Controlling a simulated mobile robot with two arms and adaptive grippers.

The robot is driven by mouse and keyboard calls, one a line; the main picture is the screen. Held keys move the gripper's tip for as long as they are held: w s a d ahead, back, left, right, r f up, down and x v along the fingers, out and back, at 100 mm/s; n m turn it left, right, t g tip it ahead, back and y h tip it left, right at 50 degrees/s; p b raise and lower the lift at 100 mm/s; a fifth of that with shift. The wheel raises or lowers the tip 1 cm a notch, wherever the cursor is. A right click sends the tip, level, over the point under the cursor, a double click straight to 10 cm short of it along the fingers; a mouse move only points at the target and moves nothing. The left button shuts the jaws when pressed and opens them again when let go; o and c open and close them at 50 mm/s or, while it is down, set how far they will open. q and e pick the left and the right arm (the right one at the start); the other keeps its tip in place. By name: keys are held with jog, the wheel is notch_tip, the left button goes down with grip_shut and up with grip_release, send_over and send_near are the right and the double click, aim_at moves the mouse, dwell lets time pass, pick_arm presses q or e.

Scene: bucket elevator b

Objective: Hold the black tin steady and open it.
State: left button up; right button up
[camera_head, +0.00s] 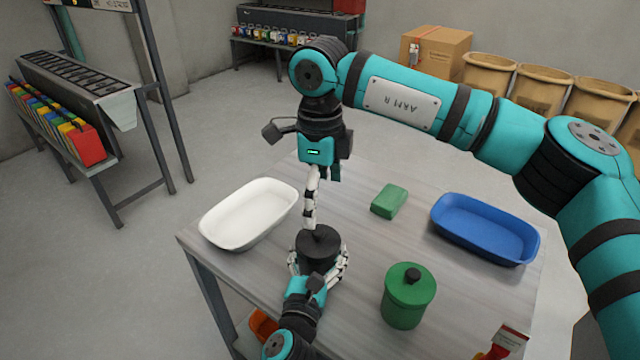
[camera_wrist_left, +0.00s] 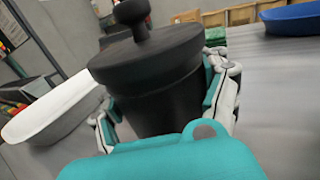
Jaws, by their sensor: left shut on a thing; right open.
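The black tin (camera_head: 317,245) stands on the grey table near its front left edge. In the left wrist view it fills the middle (camera_wrist_left: 155,95), with its wide lid (camera_wrist_left: 150,52) on top and the lid's knob (camera_wrist_left: 131,14) at the upper frame edge. My left gripper (camera_head: 318,270) is shut around the tin's body, its pale fingers on both sides. My right gripper (camera_head: 311,213) is open and points down just above the lid. Its fingers overlap the knob area in the head view, so I cannot tell whether they touch it.
A white tray (camera_head: 222,240) lies left of the tin. A green block (camera_head: 389,201), a blue tray (camera_head: 485,250) and a green lidded tin (camera_head: 409,305) are to the right. A red object (camera_head: 508,342) lies at the front edge. Bare table separates them.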

aim_at(321, 230)
notch_tip(321, 230, down, 10)
jog(key=shift+r, duration=0.1)
dwell(0.4)
jog(key=c, duration=1.3)
jog(key=shift+r, duration=0.25)
jog(key=shift+r, duration=0.9)
jog(key=shift+r, duration=2)
pick_arm(q)
jog(key=o, duration=1.8)
jog(key=shift+c, duration=0.2)
